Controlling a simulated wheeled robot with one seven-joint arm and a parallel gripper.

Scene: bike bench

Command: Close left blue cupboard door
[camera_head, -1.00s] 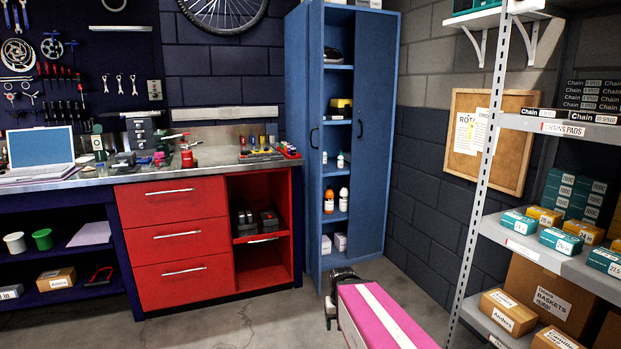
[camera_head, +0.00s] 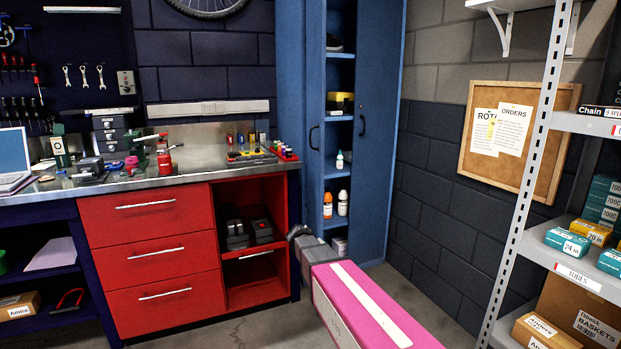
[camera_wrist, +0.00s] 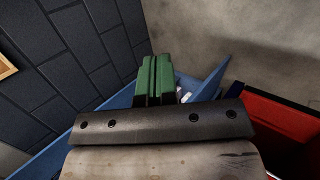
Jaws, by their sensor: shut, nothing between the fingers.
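The blue cupboard stands at the back, with both doors swung open. Its left door (camera_head: 298,110) has a black handle and stands out toward me beside the red drawer unit. Its right door (camera_head: 378,130) is open along the brick wall. Between them, shelves hold bottles and a yellow-and-black item. My gripper's green fingers (camera_wrist: 159,64) are together and empty in the wrist view. Blue panels show on both sides of them; the right-hand one (camera_wrist: 215,84) appears to be the left door. In the head view my pink arm hides the fingers and the cupboard's lower front. Contact cannot be told.
The red drawer unit (camera_head: 148,250) and workbench adjoin the cupboard on the left. A metal shelf rack (camera_head: 525,170) with boxes stands on the right. A corkboard (camera_head: 517,140) hangs on the brick wall. Some floor is clear between arm and rack.

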